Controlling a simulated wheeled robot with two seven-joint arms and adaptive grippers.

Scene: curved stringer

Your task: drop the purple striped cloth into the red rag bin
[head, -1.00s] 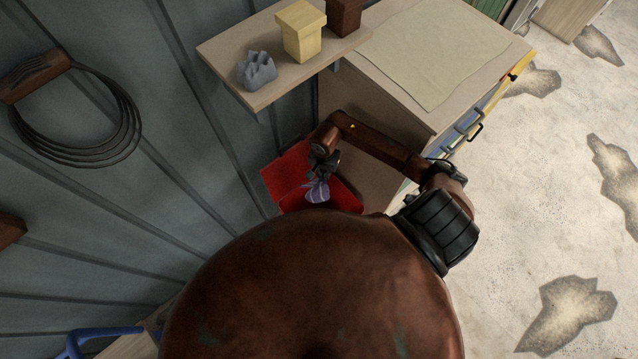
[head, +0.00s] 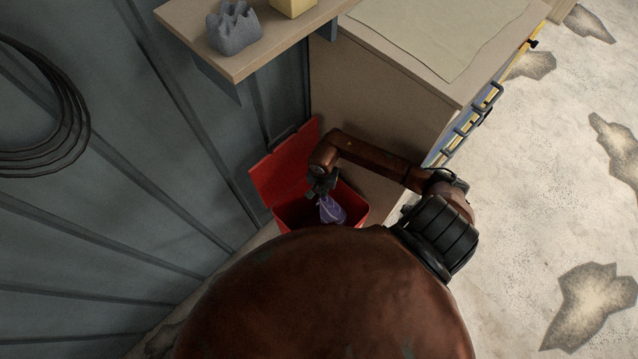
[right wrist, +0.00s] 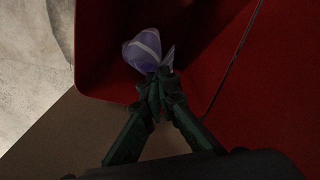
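The purple striped cloth (head: 331,209) hangs bunched from my right gripper (head: 322,190) in the head view. In the right wrist view the cloth (right wrist: 143,50) shows pale stripes and sits at the tips of the right gripper (right wrist: 160,82), whose fingers are closed together on it. The red rag bin (head: 295,214) stands open by the wall, its red lid (head: 284,165) raised against the wall side. The cloth is over the bin's opening. The bin's red wall (right wrist: 92,50) also shows in the right wrist view. My left gripper is not in view.
A drawer cabinet (head: 385,90) with a pale cloth sheet on top stands just behind the bin. A wall shelf (head: 262,50) with a grey jagged block (head: 233,28) juts out above. A coiled cable (head: 50,120) hangs on the wall. Floor at right is clear.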

